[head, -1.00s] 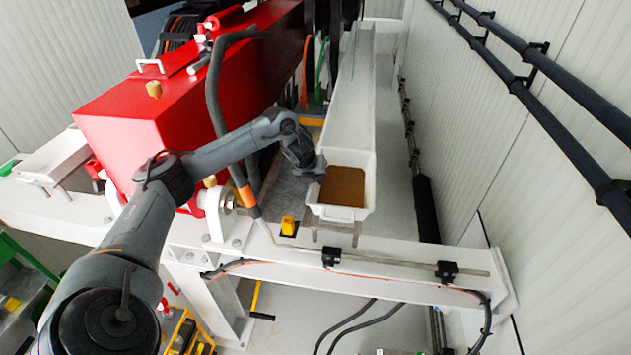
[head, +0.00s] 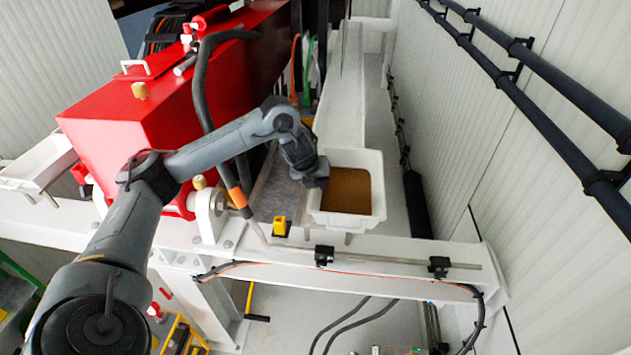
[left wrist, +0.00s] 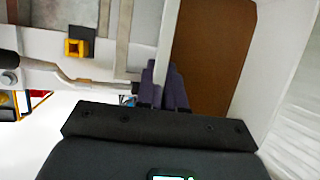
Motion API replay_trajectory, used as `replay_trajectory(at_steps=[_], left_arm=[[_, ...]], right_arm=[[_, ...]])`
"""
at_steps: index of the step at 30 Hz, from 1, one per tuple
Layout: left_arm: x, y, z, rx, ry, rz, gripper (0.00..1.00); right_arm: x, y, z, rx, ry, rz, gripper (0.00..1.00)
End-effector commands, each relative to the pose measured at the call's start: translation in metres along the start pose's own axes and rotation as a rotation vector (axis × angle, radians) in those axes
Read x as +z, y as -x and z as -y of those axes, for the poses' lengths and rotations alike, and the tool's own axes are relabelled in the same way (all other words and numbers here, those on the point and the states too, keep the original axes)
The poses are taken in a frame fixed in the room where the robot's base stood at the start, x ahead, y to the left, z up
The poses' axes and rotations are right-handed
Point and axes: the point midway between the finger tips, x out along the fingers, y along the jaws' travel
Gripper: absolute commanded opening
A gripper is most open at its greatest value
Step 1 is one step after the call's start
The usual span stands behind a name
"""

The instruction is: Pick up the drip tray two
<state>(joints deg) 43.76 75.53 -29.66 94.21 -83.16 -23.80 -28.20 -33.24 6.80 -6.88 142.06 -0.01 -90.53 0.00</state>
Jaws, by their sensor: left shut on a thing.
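A white drip tray (head: 376,212) with brown contents (head: 346,190) is at the centre right of the head view, above the white frame. My left gripper (head: 318,178) is at the tray's left wall and is shut on it. In the left wrist view, the fingers (left wrist: 165,90) meet the tray's edge, and the brown contents (left wrist: 212,50) show beyond them. The exact grip on the wall is partly hidden. My right gripper is not in view.
Another white tray (head: 38,165) sits at the far left. A yellow block (head: 280,226) is on the frame beside the tray. A ribbed wall with dark pipes (head: 540,120) bounds the right side.

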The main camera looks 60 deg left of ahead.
Motion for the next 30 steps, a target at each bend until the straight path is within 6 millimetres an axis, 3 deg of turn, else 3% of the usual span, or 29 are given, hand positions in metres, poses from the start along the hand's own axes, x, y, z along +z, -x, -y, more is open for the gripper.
replay_trajectory(at_steps=[10, 30], left_arm=[[-0.0065, 0.0108, 0.0079, -0.002, 0.000, 0.002, 0.00], [-0.0046, 0.0132, 0.0086, 0.025, 0.072, 0.021, 0.00]], right_arm=[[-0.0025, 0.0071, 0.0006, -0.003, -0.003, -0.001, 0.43], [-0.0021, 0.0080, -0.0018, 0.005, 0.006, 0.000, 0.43]])
